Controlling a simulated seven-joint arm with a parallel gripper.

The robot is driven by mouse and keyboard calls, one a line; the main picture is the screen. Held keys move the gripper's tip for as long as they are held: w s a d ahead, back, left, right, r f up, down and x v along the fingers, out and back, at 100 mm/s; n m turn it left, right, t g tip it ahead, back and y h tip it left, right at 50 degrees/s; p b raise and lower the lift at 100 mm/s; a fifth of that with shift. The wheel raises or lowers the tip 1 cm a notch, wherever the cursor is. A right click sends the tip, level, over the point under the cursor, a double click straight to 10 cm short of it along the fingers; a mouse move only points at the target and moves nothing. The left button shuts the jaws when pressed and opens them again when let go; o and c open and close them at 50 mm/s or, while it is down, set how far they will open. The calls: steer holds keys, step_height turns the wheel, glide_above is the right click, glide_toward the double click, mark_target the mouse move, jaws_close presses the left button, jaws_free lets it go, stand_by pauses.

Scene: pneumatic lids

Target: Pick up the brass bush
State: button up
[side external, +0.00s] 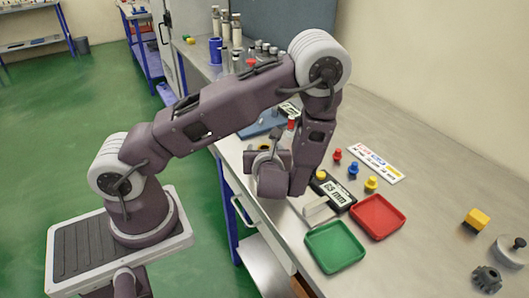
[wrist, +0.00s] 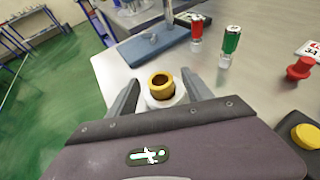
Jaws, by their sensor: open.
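The brass bush (wrist: 160,86) is a yellow ring with a dark bore, seen in the wrist view. It sits upright on a whitish round piece whose lower part is hidden by my gripper body. My gripper (wrist: 161,77) is open, with one grey finger on each side of the bush and a gap visible on both sides. In the side external view, my gripper (side external: 267,157) is low over the near left edge of the bench, and a bit of the brass bush (side external: 264,147) shows at it. I cannot tell whether the fingers touch the bush.
A red vial (wrist: 197,28) and a green vial (wrist: 231,40) stand beyond the bush, beside a blue plate (wrist: 155,42).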

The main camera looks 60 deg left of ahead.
steer(key=shift+w+a+f, duration=0.1)
steer(key=shift+w+a, duration=0.05)
steer(key=shift+a, duration=0.1)
jaws_close()
